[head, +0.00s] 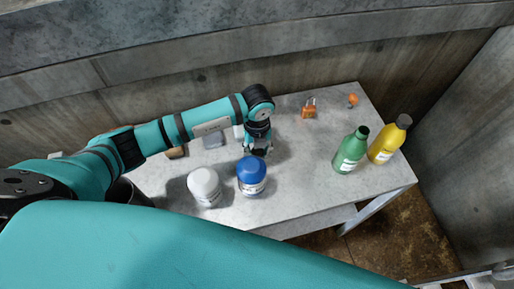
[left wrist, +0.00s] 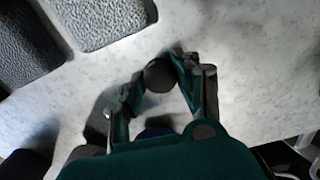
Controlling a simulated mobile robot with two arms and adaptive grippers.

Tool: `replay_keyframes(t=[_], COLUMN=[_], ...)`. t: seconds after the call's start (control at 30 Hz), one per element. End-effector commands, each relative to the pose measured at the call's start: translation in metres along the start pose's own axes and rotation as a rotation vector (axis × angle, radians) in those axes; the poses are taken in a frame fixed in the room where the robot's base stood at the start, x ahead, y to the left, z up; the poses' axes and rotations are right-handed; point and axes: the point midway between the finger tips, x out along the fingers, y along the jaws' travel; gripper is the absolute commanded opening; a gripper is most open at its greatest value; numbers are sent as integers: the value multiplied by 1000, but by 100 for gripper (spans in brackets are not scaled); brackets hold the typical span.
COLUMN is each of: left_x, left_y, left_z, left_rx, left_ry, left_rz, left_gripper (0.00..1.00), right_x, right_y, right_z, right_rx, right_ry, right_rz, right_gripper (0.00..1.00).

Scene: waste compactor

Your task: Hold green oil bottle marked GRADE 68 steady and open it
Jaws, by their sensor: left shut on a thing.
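A green bottle (head: 350,152) with a dark cap stands upright on the right part of the table; its label is too small to read. My left gripper (head: 257,148) is well to the left of it, pointing down behind the blue-lidded jar. In the left wrist view, my left gripper (left wrist: 159,82) is shut around a dark round-topped thing (left wrist: 159,75), which looks like a cap. Its body is mostly hidden in both views, so I cannot tell whether it is a second bottle. My right gripper is not in view.
A yellow bottle (head: 389,140) stands right beside the green one. A blue-lidded jar (head: 251,175) and a white jar (head: 204,186) stand at the front of the table (head: 310,185). An orange padlock (head: 309,110) lies at the back. Walls close in behind and right.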

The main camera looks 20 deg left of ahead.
Motion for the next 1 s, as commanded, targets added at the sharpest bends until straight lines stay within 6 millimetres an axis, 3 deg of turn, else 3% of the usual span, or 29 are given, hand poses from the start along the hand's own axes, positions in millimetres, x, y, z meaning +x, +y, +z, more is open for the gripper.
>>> replay_keyframes(t=[0.17, 0.2, 0.37, 0.77, 0.87, 1.0], left_x=[8, 8, 8, 6, -4, -25], left_y=[0, 0, 1, 1, 0, -1], left_z=[0, 0, -1, -1, -1, 1], left_rx=[0, 0, 0, 0, 0, 3], left_ry=[0, 0, 2, 2, 2, -3], left_rz=[1, 1, 3, 2, 1, -3], left_gripper=[0, 33, 54, 55, 55, 55], right_x=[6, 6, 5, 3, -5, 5], right_y=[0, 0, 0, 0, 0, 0], right_z=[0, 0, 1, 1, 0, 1], right_rx=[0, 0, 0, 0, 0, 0], right_ry=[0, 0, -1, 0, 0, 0], right_rz=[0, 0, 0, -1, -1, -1], right_gripper=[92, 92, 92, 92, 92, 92])
